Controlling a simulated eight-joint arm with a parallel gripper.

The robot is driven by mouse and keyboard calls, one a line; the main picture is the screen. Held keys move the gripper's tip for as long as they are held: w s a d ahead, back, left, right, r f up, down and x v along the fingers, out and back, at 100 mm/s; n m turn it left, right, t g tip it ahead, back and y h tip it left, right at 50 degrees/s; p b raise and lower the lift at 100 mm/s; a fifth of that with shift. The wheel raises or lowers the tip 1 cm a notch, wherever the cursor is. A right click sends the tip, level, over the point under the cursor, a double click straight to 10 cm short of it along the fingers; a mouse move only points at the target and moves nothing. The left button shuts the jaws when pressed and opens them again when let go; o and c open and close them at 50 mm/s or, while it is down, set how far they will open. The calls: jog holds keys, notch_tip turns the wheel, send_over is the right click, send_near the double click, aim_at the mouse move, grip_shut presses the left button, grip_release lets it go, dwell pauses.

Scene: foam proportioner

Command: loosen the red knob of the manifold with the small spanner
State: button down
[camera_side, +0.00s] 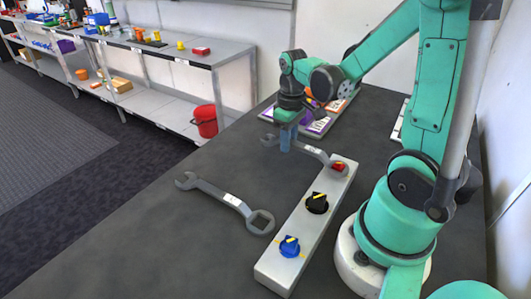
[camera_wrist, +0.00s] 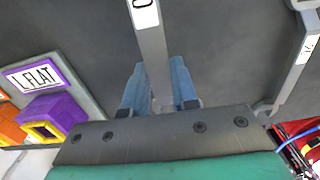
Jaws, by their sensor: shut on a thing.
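The manifold (camera_side: 291,243) is a long pale grey bar on the dark table in the side view. It carries a red knob (camera_side: 338,166) at its far end, a black knob (camera_side: 317,203) in the middle and a blue knob (camera_side: 290,246) at the near end. My gripper (camera_side: 286,146), with blue fingers, is shut on the handle of the small grey spanner (camera_side: 313,152). The spanner's far end reaches the red knob; I cannot tell whether it is around it. In the wrist view the spanner (camera_wrist: 152,50) runs between my fingers (camera_wrist: 158,88).
A larger grey spanner (camera_side: 225,197) lies on the table left of the manifold; it also shows in the wrist view (camera_wrist: 290,78). A board with coloured blocks (camera_side: 322,126) lies behind my gripper. A shelf unit and a red bucket (camera_side: 205,121) stand beyond the table.

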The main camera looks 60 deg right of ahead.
jog(key=shift+a+n, duration=1.05)
jog(key=shift+n, duration=0.05)
jog(key=shift+s+a+n, duration=0.2)
jog(key=shift+a+n, duration=0.4)
jog(key=shift+s+a+n, duration=0.15)
jog(key=shift+a+n, duration=0.45)
jog(key=shift+w+d+m, duration=0.25)
jog(key=shift+d+m, duration=0.55)
jog(key=shift+d, duration=0.05)
jog(key=shift+r, duration=3)
jog(key=w+a+r+m, duration=0.2)
jog(key=w+a+r, duration=0.4)
jog(key=w+a, duration=0.3)
jog(key=shift+w+a+r+m, duration=0.2)
jog(key=shift+a+r+m, duration=0.1)
jog(key=shift+r, duration=0.1)
